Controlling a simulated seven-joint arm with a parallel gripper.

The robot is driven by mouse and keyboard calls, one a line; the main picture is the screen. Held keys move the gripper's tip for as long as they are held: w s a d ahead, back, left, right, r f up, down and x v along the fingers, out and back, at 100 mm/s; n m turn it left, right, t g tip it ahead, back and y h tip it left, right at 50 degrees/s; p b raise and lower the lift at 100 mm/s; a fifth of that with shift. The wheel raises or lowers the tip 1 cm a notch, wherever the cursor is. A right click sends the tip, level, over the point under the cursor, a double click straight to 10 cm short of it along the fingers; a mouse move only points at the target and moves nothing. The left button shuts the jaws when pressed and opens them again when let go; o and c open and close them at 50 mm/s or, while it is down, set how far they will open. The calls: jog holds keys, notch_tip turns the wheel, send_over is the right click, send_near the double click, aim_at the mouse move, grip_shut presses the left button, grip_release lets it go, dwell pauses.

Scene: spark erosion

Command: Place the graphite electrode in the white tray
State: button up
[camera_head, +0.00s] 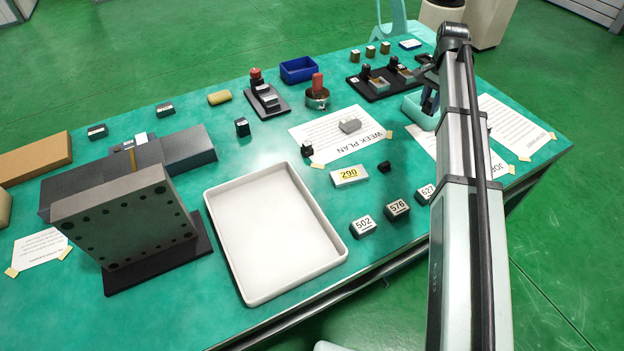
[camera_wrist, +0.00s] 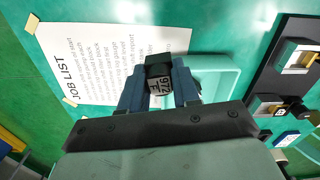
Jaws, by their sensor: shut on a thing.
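My gripper (camera_wrist: 160,88) is shut on a dark block (camera_wrist: 158,72), likely the graphite electrode, with a pale label whose marking is hard to read. In the head view my gripper (camera_head: 427,98) is at the far right of the table, by a pale teal tray (camera_head: 415,112); the block is hard to make out there. In the wrist view the teal tray (camera_wrist: 218,75) lies behind and beside the fingers. The white tray (camera_head: 275,240) lies empty at the table's near middle, well to the left of my gripper.
The week plan sheet (camera_head: 335,135) and a black holder rack (camera_head: 380,84) lie farther back.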

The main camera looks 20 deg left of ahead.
jog(key=s+a+r+n, duration=0.15)
jog(key=s+a, duration=0.35)
jog(key=a, duration=0.7)
jog(key=s+a+f+n, duration=0.15)
jog(key=s+a, duration=0.35)
jog(key=a, duration=0.6)
jog(key=s+a+r+n, duration=0.25)
jog(key=s+a, duration=0.25)
jog(key=a, duration=0.7)
jog(key=s+a+n, duration=0.2)
jog(key=s+a, duration=0.3)
jog(key=s, duration=0.6)
jog(key=s+a+n, duration=0.2)
jog(key=s+a, duration=0.3)
jog(key=s, duration=0.7)
jog(key=s+d+f+n, duration=0.2)
jog(key=s+d, duration=0.2)
jog(key=d, duration=0.1)
jog(key=shift+w+a+f, duration=0.1)
jog(key=shift+f, duration=2.35)
jog(key=shift+w+f, duration=0.1)
jog(key=shift+f, duration=2.3)
jog(key=shift+f, duration=0.1)
jog(key=o, duration=1.1)
jog(key=shift+c, duration=0.2)
